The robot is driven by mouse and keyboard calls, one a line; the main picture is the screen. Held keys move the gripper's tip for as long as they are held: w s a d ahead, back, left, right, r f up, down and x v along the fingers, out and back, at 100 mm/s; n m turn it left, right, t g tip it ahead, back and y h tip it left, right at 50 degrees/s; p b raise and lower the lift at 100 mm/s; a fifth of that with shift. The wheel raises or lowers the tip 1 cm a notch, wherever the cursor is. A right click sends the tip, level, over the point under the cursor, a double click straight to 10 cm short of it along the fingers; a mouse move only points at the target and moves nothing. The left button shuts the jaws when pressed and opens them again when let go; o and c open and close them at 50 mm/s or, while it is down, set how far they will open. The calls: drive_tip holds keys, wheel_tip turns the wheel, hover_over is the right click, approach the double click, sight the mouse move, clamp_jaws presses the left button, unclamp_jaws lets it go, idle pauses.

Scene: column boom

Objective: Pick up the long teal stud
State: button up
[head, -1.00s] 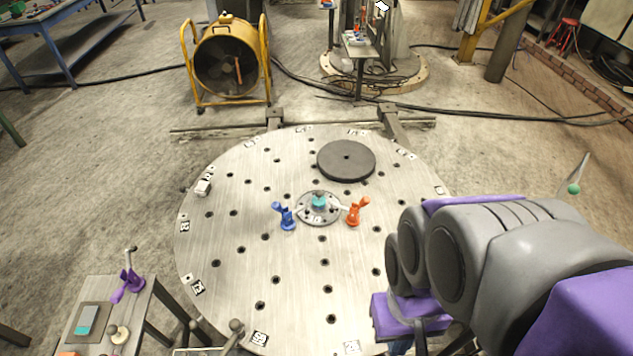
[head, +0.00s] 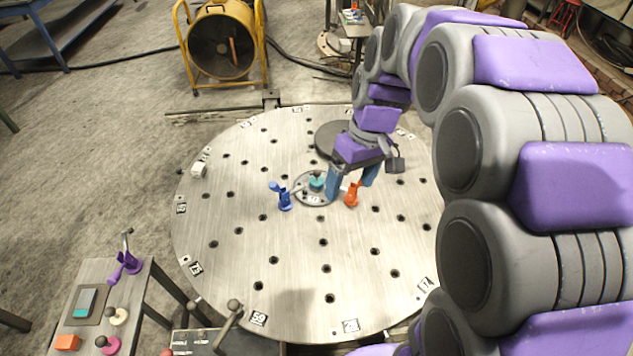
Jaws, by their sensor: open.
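A teal piece (head: 316,183) stands on a small grey disc (head: 310,198) near the middle of the round metal table. It looks like the teal stud, but its length is hard to judge from above. My gripper (head: 351,180) is open, with blue fingers pointing down, just right of the teal piece. The left finger appears close beside it; whether they touch cannot be told. An orange clamp (head: 352,194) shows between and in front of the fingers. A blue clamp (head: 283,197) stands left of the disc.
A dark round plate (head: 331,138) lies behind my gripper, partly hidden by it. A side table (head: 140,285) at lower left holds a teal-topped block (head: 85,301), a purple clamp (head: 125,264) and knobs. The round table's (head: 225,240) front left is clear.

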drive_tip(key=w+f+n, duration=0.2)
drive_tip(key=w+f, duration=0.1)
drive_tip(key=w, duration=0.6)
drive_tip(key=n+t+y+b, duration=0.2)
drive_tip(key=n+b, duration=0.1)
drive_tip(key=n, duration=0.5)
hover_over(316, 176)
drive_tip(key=d, duration=0.7)
wheel_tip(316, 176, down, 19)
drive_tip(key=b+x, duration=0.1)
drive_tip(key=x, duration=0.3)
drive_tip(key=b+x, duration=0.1)
drive_tip(key=x, duration=0.3)
drive_tip(key=b+x, duration=0.1)
drive_tip(key=x, duration=0.3)
drive_tip(key=shift+s+f, duration=0.3)
drive_tip(key=shift+w+a+f+b, duration=0.35)
drive_tip(key=shift+a+f, duration=0.1)
drive_tip(key=shift+f, duration=0.2)
drive_tip(key=shift+w+a+f+b, duration=0.25)
drive_tip(key=shift+a+f+b, duration=0.15)
drive_tip(key=shift+f, duration=0.25)
drive_tip(key=shift+b+x, duration=0.35)
drive_tip(key=shift+x, duration=0.8)
drive_tip(key=shift+r, duration=0.15)
drive_tip(key=shift+c, duration=0.2)
